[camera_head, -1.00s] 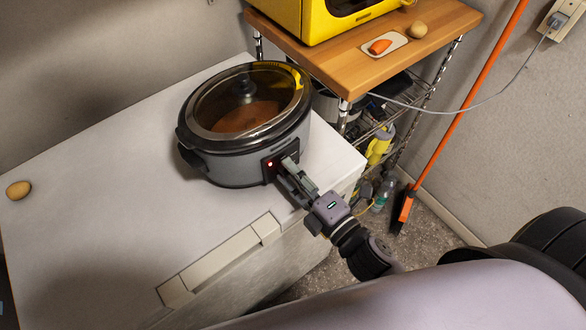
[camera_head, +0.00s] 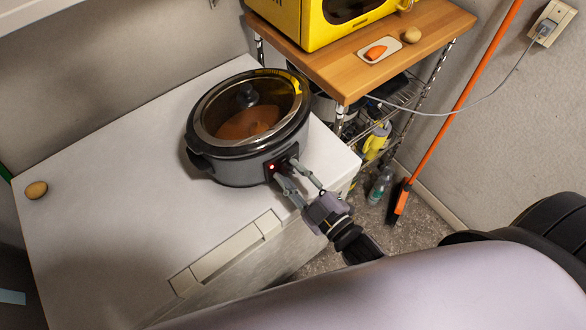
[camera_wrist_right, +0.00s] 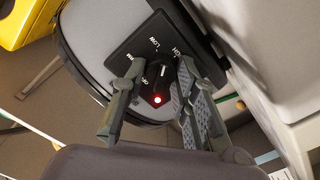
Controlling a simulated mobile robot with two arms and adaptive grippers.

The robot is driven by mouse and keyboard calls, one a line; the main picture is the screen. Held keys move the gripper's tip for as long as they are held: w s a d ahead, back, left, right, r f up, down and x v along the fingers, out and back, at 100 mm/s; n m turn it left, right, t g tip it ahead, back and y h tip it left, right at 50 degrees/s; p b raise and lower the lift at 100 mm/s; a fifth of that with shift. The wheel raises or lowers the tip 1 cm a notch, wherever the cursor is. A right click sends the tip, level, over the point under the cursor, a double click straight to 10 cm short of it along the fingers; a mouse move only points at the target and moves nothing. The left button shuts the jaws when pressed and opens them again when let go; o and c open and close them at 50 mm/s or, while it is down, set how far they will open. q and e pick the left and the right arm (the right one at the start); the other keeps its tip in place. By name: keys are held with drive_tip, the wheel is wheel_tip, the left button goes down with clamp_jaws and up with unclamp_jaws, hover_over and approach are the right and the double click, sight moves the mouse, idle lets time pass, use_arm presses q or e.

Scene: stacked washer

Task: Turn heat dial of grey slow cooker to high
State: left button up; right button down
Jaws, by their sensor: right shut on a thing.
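The grey slow cooker (camera_head: 235,168) stands on the white appliance top with its glass lid on. Its black control panel (camera_wrist_right: 128,55) fills the middle of the right wrist view, with OFF, LOW and HIGH labels and a lit red light. The black heat dial (camera_wrist_right: 160,82) has a white mark that points roughly between LOW and HIGH; I cannot tell its exact setting. My right gripper (camera_head: 284,172) has one finger on each side of the dial and is shut on it. The right wrist view also shows both fingers (camera_wrist_right: 160,78) there. My left gripper is not in view.
The white appliance top (camera_head: 110,160) is mostly clear, with a potato (camera_head: 36,190) at its left. A wooden-topped cart (camera_head: 345,75) with a yellow microwave (camera_head: 310,22) stands close behind on the right. An orange broom (camera_head: 465,95) leans by the wall.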

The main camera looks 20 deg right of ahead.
drive_tip(key=m+p, duration=0.1)
drive_tip(key=m, duration=0.2)
drive_tip(key=shift+m+p, duration=0.3)
drive_tip(key=shift+p, duration=0.05)
drive_tip(key=shift+f+m+p, duration=0.1)
drive_tip(key=shift+m+p, duration=0.55)
drive_tip(key=shift+m, duration=1.15)
drive_tip(key=c, duration=1.2)
unclamp_jaws()
drive_tip(key=v, duration=1.2)
